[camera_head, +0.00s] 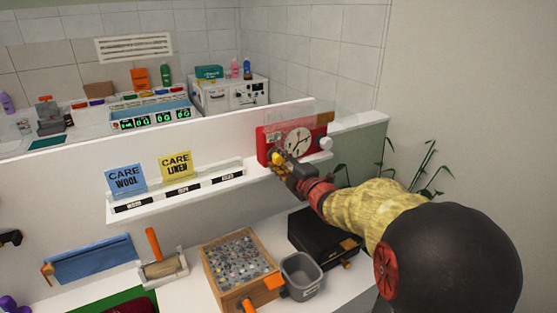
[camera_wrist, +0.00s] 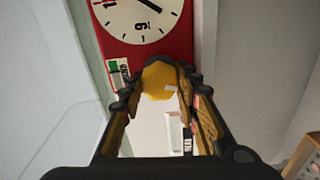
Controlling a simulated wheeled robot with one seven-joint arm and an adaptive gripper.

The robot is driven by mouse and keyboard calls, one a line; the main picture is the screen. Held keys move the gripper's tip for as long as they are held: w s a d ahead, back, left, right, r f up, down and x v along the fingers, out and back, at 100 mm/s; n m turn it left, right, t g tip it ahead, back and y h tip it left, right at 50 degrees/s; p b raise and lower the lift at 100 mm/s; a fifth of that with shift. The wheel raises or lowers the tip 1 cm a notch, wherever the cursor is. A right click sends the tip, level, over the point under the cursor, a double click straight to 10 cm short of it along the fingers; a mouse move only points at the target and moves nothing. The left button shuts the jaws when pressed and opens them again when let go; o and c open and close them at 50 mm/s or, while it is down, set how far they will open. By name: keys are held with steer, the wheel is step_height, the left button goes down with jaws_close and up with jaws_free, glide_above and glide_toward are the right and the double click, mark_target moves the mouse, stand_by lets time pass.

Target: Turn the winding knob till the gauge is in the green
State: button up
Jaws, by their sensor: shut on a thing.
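The red clock box (camera_head: 264,143) stands on the white ledge at the upper right, with a round white dial (camera_head: 298,142) on its front. In the wrist view the dial (camera_wrist: 139,14) shows at the top, seen turned. The yellow winding knob (camera_wrist: 160,80) sits below the dial, and it also shows in the head view (camera_head: 277,158). A small gauge (camera_wrist: 118,76) with a green part and a white part is beside the knob; its needle is too small to read. My gripper (camera_wrist: 158,88) is shut on the knob, one finger on each side.
A white shelf (camera_head: 180,199) with CARE WOOL (camera_head: 125,178) and CARE LINEN (camera_head: 175,165) cards is left of the clock. Below are a wooden box of small grey pieces (camera_head: 270,286), a grey bin (camera_head: 302,285) and a black case (camera_head: 315,235). A plant (camera_head: 425,165) stands at the right.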

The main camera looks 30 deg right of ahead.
steer(key=m+p, duration=0.1)
steer(key=m, duration=0.2)
steer(key=shift+m, duration=0.4)
steer(key=m+p, duration=0.1)
steer(key=m, duration=0.2)
steer(key=shift+d+r+m+p, duration=0.1)
steer(key=shift+m+p, duration=0.2)
steer(key=shift+p, duration=0.05)
steer(key=m+p, duration=0.2)
steer(key=m, duration=0.1)
steer(key=shift+m, duration=0.4)
steer(key=m+p, duration=0.2)
steer(key=m, duration=0.1)
steer(key=shift+d+m, duration=0.1)
steer(key=shift+m, duration=0.2)
steer(key=m+p, duration=0.2)
steer(key=m, duration=0.1)
steer(key=shift+m, duration=0.3)
steer(key=m+p, duration=0.2)
steer(key=m, duration=0.1)
steer(key=shift+d+m, duration=0.1)
steer(key=shift+m, duration=0.2)
steer(key=m+p, duration=0.2)
steer(key=m, duration=0.1)
steer(key=shift+m+p, duration=0.9)
steer(key=shift+m, duration=0.8)
steer(key=shift+f, duration=0.2)
